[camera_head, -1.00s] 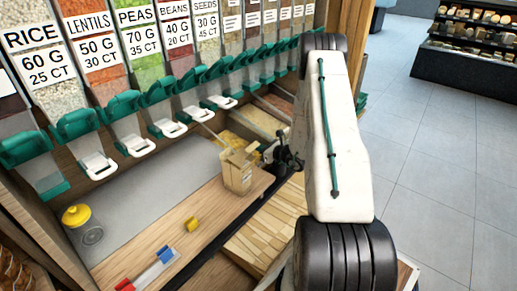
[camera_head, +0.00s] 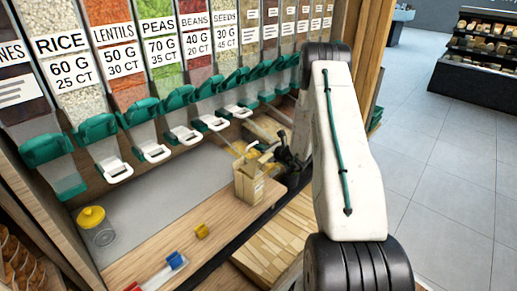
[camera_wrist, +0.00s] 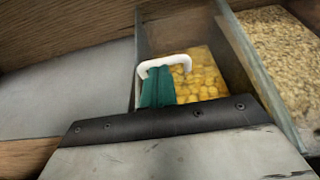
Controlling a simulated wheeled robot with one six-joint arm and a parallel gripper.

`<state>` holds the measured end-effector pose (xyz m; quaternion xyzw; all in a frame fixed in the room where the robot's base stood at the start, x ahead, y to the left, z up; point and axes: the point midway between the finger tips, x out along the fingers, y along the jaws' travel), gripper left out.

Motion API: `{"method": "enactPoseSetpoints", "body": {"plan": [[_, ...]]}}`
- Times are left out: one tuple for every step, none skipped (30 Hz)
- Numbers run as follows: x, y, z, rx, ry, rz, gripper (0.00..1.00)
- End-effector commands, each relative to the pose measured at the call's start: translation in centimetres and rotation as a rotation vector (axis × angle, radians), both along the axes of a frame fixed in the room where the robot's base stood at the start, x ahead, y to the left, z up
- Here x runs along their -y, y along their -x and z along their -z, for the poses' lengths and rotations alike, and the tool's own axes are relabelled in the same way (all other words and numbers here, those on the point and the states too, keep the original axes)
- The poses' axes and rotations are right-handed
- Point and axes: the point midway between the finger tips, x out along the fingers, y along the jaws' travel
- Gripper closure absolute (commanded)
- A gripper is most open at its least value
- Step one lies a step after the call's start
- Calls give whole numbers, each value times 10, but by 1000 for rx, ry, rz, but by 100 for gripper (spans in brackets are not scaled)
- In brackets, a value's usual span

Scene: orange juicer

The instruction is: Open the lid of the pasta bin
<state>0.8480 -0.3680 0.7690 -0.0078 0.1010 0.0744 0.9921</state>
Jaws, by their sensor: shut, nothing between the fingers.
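The pasta bin (camera_wrist: 204,80), with yellow pasta inside, is ahead of my gripper (camera_wrist: 159,82) in the wrist view. A white U-shaped handle (camera_wrist: 168,61) curves around the tip of the green shut fingers; I cannot tell whether they touch it. I cannot make out the clear lid's edges or how far it is raised. In the head view my dark gripper (camera_head: 284,158) is low, at the shelf's right end, just right of a cardboard box. My arm hides part of the bins there.
The cardboard box (camera_head: 250,182) stands on the wooden counter (camera_head: 215,225) close to my gripper. A yellow-lidded jar (camera_head: 94,226) is at left. Green dispensers (camera_head: 150,115) line the back. Another bin of grain (camera_wrist: 284,45) adjoins at right. Open floor (camera_head: 450,150) lies right.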

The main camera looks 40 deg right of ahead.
Motion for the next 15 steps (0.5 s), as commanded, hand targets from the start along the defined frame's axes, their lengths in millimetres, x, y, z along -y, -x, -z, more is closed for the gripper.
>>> {"method": "enactPoseSetpoints", "body": {"plan": [[2,6,-2,0,0,3,100],[3,11,-3,0,-1,2,100],[4,17,-5,0,-1,2,100],[5,23,-7,0,-2,2,100],[7,31,-8,0,-2,4,100],[8,40,-10,0,-2,5,100],[9,47,-11,-1,-2,4,100],[9,53,-13,0,-2,2,100],[9,62,-15,0,-2,1,100],[10,68,-16,1,-1,2,100],[11,74,-17,0,-2,1,100],[12,82,-19,0,-2,1,100],[13,87,-20,0,-2,1,100],[13,91,-21,0,-2,0,100],[14,97,-22,1,-1,-1,100]]}}
